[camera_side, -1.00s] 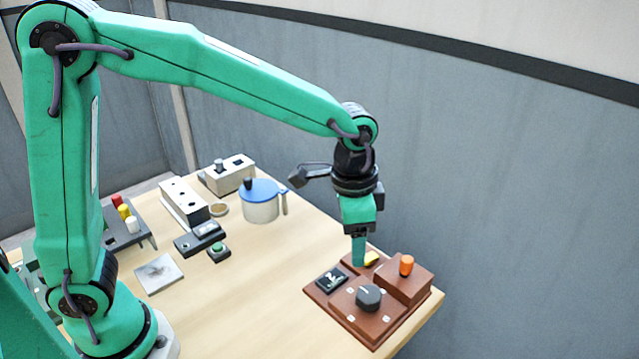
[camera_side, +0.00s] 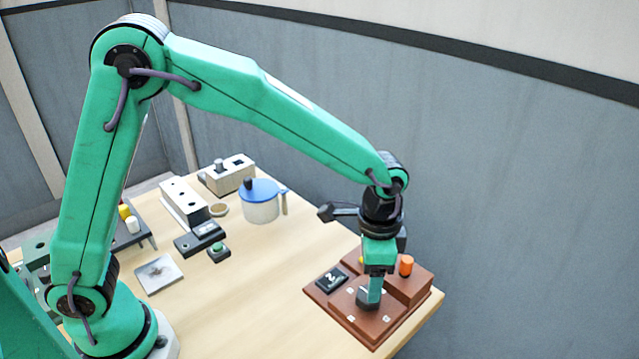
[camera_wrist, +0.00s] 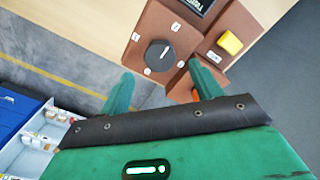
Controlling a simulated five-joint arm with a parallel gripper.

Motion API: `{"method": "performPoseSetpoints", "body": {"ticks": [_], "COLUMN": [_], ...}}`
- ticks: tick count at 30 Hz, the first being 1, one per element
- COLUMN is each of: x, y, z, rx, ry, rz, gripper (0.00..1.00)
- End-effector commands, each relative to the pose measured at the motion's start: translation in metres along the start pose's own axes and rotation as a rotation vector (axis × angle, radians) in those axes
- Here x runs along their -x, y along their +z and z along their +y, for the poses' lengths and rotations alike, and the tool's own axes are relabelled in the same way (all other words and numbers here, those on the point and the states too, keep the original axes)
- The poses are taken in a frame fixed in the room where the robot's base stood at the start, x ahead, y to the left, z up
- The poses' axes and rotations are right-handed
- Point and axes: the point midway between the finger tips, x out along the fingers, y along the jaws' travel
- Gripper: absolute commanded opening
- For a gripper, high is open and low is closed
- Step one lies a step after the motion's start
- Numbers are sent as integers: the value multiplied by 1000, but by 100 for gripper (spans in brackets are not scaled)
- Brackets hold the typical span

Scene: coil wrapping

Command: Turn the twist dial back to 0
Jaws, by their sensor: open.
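The twist dial (camera_wrist: 160,55) is a round dark grey knob with a white pointer line, on a brown panel (camera_side: 345,320) with small white marks around it. In the wrist view the pointer aims toward the upper right. In the side view the dial (camera_side: 362,297) is partly hidden behind my finger. My gripper (camera_side: 373,300) points down over the dial. In the wrist view its two green fingers (camera_wrist: 160,90) are spread apart, with the dial beyond and between them. I cannot tell whether a finger touches the dial.
The panel also carries a black display (camera_side: 332,279), a yellow button (camera_wrist: 230,43) and an orange knob (camera_side: 406,265) on a raised block. A blue-lidded pot (camera_side: 261,205), a green button box (camera_side: 218,252) and a metal plate (camera_side: 159,273) stand farther left. Bare table lies between.

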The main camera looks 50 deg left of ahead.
Motion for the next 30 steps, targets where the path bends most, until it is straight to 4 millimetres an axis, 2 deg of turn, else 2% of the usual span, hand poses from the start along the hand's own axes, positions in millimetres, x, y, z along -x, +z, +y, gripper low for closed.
{"method": "performPoseSetpoints", "body": {"ticks": [3, 10, 15, 23, 26, 30], "x": [-16, -40, -48, -49, -48, -48], "y": [1, 0, 0, 0, 0, 0], "z": [0, 0, 0, 0, 0, 0], "rx": [0, 0, 0, 0, 0, 0], "ry": [1, 1, 0, 0, 0, 0], "rz": [-4, -3, -1, 0, 0, 0], "gripper": [64, 64, 64, 64, 48, 21]}}
